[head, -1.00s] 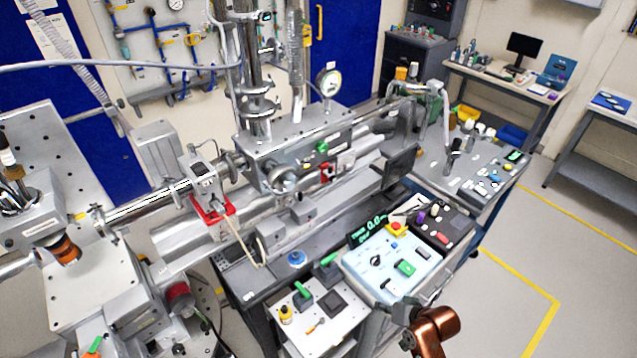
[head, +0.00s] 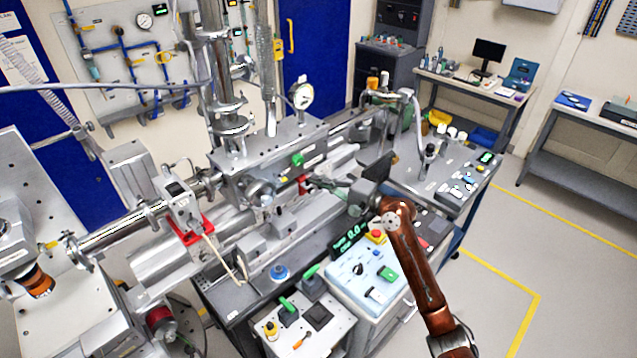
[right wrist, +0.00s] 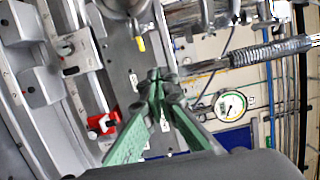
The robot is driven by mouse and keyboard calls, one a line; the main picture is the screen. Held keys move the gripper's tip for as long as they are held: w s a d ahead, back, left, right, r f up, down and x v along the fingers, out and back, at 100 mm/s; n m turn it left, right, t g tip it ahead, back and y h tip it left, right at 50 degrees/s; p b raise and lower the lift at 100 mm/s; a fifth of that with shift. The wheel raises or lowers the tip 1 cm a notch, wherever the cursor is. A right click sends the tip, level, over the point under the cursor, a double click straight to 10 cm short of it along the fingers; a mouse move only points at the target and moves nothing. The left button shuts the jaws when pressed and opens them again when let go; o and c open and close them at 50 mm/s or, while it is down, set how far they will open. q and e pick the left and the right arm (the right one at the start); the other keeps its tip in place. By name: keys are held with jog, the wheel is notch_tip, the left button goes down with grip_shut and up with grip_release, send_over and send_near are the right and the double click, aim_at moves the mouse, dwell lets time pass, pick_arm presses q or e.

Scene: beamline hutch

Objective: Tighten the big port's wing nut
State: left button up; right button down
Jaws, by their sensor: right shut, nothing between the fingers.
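The grey metal chamber (head: 270,150) stands mid-bench. A round flanged port (head: 262,190) shows on its near face. I cannot make out a wing nut for certain. A red part (head: 303,183) sits at the chamber's front right; a red fitting (right wrist: 102,123) also shows at left in the right wrist view. My right gripper (head: 308,182) reaches in from the right, its tips close to the chamber's front right. In the right wrist view its green-padded fingers (right wrist: 158,76) meet at the tips, empty. Contact with the chamber cannot be told. My left gripper is out of view.
A dial gauge (head: 301,95) stands above the chamber. A long beam pipe (head: 115,232) runs left of the chamber. Open floor (head: 510,240) lies at the right.

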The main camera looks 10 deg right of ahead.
aim_at(277, 179)
jog(key=w+a+p, duration=0.1)
jog(key=w+a, duration=0.1)
jog(key=a, duration=0.6)
jog(key=shift+w+p, duration=0.4)
jog(key=shift+a, duration=0.15)
